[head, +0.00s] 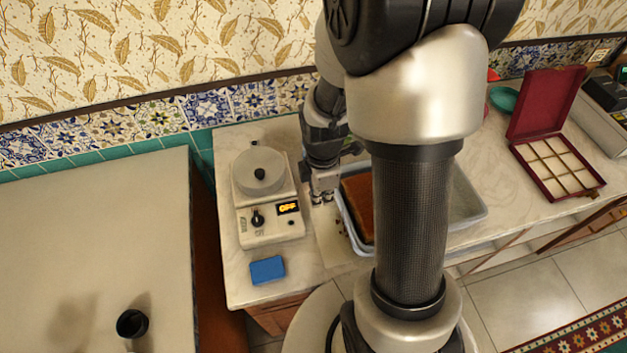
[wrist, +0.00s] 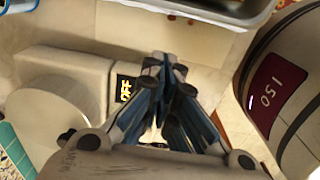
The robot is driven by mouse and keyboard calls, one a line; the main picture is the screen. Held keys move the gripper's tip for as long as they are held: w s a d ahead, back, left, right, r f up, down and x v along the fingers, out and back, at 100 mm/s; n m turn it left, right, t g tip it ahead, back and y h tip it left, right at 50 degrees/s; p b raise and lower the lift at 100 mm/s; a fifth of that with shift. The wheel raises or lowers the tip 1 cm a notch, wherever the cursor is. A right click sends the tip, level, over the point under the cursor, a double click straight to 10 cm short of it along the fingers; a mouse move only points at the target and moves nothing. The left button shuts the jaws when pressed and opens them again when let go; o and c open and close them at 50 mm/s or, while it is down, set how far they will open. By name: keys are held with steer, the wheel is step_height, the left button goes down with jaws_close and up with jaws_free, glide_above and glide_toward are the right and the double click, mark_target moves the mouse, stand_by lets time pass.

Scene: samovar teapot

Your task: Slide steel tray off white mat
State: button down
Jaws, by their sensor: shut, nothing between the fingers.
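A grey steel tray (head: 472,213) with a raised rim stands on the counter, and my arm hides its middle. Its near rim shows at the top of the wrist view (wrist: 208,13). A pale sheet, apparently the white mat (head: 336,243), lies at the tray's left side; how far it runs under the tray is hidden. My gripper (head: 322,197) points down just left of the tray, between it and a white device. In the wrist view my gripper (wrist: 163,68) has its fingers together and empty, apart from the tray rim.
The white device (head: 270,226) with a round plate and an OFF display (wrist: 124,89) stands close left. A brown block (head: 358,208) lies in the tray. A blue sponge (head: 267,269) lies in front of the device. A compartmented red box (head: 556,165) stands open at right.

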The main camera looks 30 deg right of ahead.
step_height(320, 180, down, 9)
steer(key=b, duration=0.3)
steer(key=shift+s+f, duration=0.1)
steer(key=shift+f, duration=0.05)
steer(key=d, duration=0.3)
steer(key=shift+s+d+r+b, duration=0.15)
steer(key=shift+s+r+b, duration=0.15)
steer(key=shift+s, duration=0.1)
steer(key=shift+d, duration=0.25)
steer(key=shift+d, duration=0.1)
steer(key=s+d, duration=0.1)
steer(key=d, duration=0.3)
steer(key=s+d, duration=0.1)
steer(key=d, duration=0.3)
steer(key=s+d, duration=0.1)
steer(key=d, duration=0.4)
steer(key=shift+s+p, duration=0.15)
steer(key=shift+p, duration=0.25)
steer(key=shift+a, duration=0.15)
